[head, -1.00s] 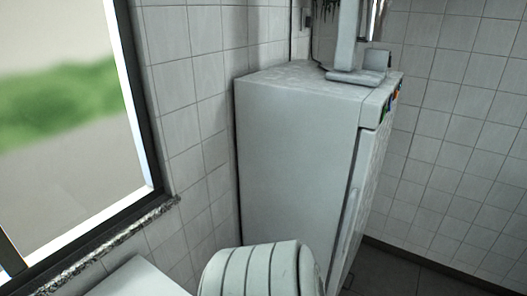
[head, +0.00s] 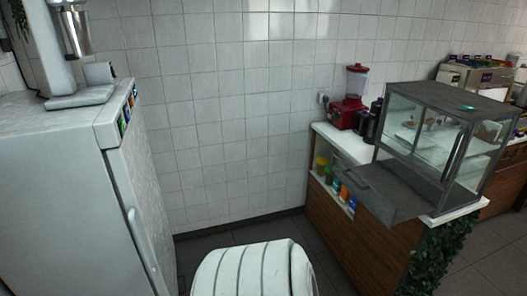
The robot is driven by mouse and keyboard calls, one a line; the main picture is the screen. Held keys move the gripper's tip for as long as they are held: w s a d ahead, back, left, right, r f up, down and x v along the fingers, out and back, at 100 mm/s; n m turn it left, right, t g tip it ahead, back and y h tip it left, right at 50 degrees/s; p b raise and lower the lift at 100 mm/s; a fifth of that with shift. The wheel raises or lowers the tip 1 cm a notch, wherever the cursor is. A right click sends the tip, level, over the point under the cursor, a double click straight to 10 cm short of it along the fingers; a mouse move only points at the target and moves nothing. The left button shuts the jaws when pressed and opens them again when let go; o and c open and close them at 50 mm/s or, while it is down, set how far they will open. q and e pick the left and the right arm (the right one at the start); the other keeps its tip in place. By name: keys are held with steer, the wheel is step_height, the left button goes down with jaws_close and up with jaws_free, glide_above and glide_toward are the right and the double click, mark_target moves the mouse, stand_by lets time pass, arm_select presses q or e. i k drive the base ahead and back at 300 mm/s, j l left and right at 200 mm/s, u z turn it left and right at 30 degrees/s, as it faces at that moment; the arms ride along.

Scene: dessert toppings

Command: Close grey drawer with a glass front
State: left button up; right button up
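A grey display case with glass panes (head: 433,143) stands on a counter at the right of the head view. A grey drawer (head: 392,200) sticks out from the lower left side of the case, pulled out over the counter's edge, so it is open. A dark handle bar shows on the case's glass front. Neither of my grippers is in the head view.
A white fridge (head: 50,190) stands at the left. The wood-fronted counter (head: 335,238) holds a red blender (head: 350,105) and dark canisters (head: 371,122); jars sit on its shelf.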

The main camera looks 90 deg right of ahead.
mark_target(391, 199)
steer(key=k+z, duration=0.1)
steer(key=z, duration=1.65)
steer(key=i+j+z, duration=0.15)
steer(key=z, duration=1.45)
